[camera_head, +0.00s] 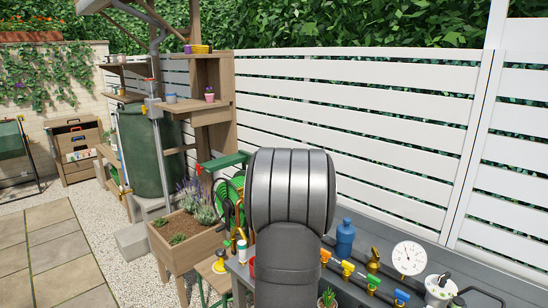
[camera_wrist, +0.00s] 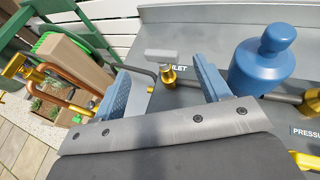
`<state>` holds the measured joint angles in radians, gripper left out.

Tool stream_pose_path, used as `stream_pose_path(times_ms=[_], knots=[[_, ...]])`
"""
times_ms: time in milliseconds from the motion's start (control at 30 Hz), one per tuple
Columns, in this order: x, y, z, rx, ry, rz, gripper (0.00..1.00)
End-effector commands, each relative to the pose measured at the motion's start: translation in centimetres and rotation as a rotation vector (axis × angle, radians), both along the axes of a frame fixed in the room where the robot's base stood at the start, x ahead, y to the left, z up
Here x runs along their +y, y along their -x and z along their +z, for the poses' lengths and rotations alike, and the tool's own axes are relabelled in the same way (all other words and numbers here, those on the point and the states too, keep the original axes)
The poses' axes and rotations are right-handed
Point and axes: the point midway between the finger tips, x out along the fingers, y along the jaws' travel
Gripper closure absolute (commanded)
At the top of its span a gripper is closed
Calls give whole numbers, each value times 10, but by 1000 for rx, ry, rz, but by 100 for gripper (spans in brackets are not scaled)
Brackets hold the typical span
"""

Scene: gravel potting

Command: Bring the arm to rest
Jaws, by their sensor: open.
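My gripper (camera_wrist: 163,72) shows in the wrist view with its two blue fingers spread apart. I see nothing held between them. A brass fitting (camera_wrist: 168,75) on a pipe appears in the gap between the fingers, on or just above the grey bench (camera_wrist: 205,14); I cannot tell how far it is from them. In the head view my arm rises in front of the grey bench (camera_head: 440,262) and hides the gripper.
A blue bottle-shaped vessel (camera_wrist: 262,65) stands right of the fingers; it also shows in the head view (camera_head: 344,240). A white gauge (camera_head: 408,257) and several coloured valves line the bench.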

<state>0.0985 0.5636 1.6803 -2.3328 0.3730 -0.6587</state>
Motion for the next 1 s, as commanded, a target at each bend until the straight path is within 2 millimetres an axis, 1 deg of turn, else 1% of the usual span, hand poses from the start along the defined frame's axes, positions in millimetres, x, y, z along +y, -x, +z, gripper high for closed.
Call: stream_pose_path(times_ms=[33,300,600,800,1000], knots=[[4,8,5,-1,1,1,31],[19,45,21,-3,0,0,31],[33,81,37,-2,0,0,31],[39,94,42,-2,1,-1,31],[40,97,44,-1,2,-1,31]])
